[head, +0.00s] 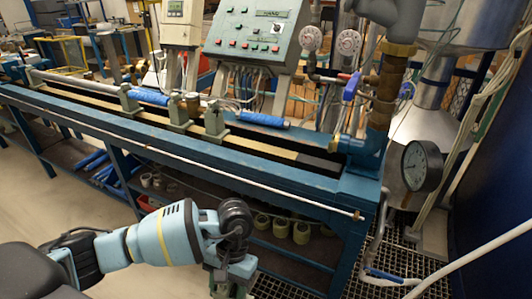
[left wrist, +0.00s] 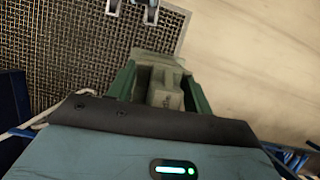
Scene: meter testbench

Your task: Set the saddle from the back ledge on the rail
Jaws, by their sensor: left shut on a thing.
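My left gripper (head: 228,284) hangs low in front of the bench in the head view, near the bottom edge. In the left wrist view the left gripper (left wrist: 163,88) has its green fingers shut on a grey-green saddle (left wrist: 165,98), which is partly hidden between them. The rail (head: 255,147) runs along the top of the blue bench. Several grey-green saddles stand on it, among them one at the left (head: 131,100), one at the middle (head: 178,112) and one further right (head: 214,122). The held saddle is apart from the rail. My right gripper is not in view.
The blue bench edge (head: 270,185) lies between my left gripper and the rail. A control box (head: 258,30), pipes and a round gauge (head: 421,166) stand at the back and right. Lower shelves hold loose parts. A floor grating (left wrist: 75,45) shows below the gripper.

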